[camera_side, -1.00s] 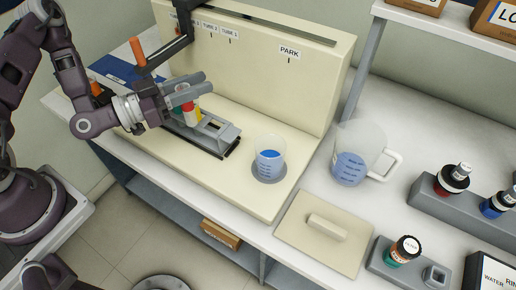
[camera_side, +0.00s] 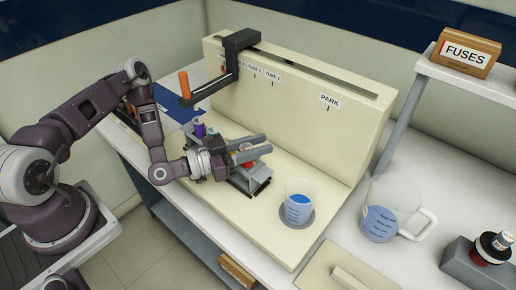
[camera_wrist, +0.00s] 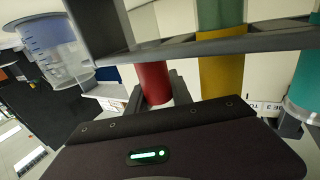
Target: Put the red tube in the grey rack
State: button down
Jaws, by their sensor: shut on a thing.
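The red tube (camera_wrist: 152,82) stands between my gripper's fingers in the wrist view. My gripper (camera_side: 262,146) is shut on it, at the grey rack. In the side view the fingers and wrist hide most of the tube. The grey rack (camera_side: 254,187) lies on the cream base; its bars (camera_wrist: 104,40) cross the wrist view close to the tube. I cannot tell whether the tube is seated in a slot. A yellow tube (camera_wrist: 220,78) with a green upper part and a teal tube (camera_wrist: 307,80) are beside the red one.
A beaker of blue liquid (camera_side: 298,203) stands right of the rack. A black arm with an orange handle (camera_side: 184,84) overhangs behind my gripper. A jug (camera_side: 382,222) stands farther right.

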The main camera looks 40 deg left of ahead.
jog(key=shift+f, duration=0.2)
jog(key=shift+f, duration=0.1)
jog(key=c, duration=1.4)
grip_release()
jog(key=v, duration=0.7)
jog(key=shift+s, duration=0.25)
jog(key=shift+a, duration=0.1)
